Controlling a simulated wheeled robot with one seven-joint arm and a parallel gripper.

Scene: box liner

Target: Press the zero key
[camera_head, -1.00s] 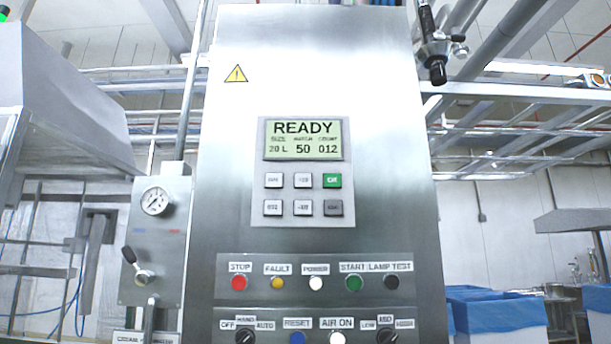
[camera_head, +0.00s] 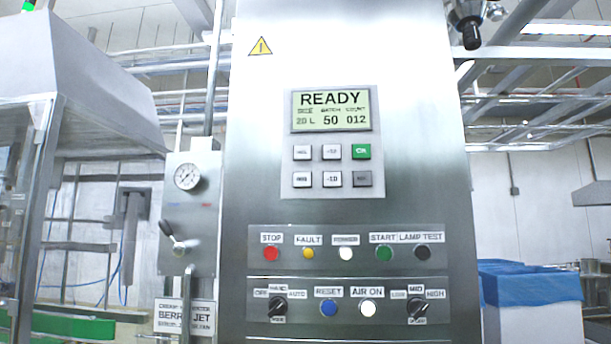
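A steel control cabinet (camera_head: 255,190) fills the middle of the view. Its keypad panel (camera_head: 287,188) has a lit display (camera_head: 331,111) reading READY, with 50 and 012 below. Under it are two rows of three keys. The top row ends in a green key (camera_head: 361,152) and the bottom row in a grey key (camera_head: 362,179); the rest are white. The lower left white key (camera_head: 302,180) has a label too blurred to read for certain. I cannot tell which key is zero. My gripper is not in view.
Below are a red STOP button (camera_head: 270,253), a green START button (camera_head: 384,252), other lamps and two black selector knobs (camera_head: 278,306). A gauge box (camera_head: 190,210) with a lever stands at left. Blue-lined bins (camera_head: 535,320) stand at lower right.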

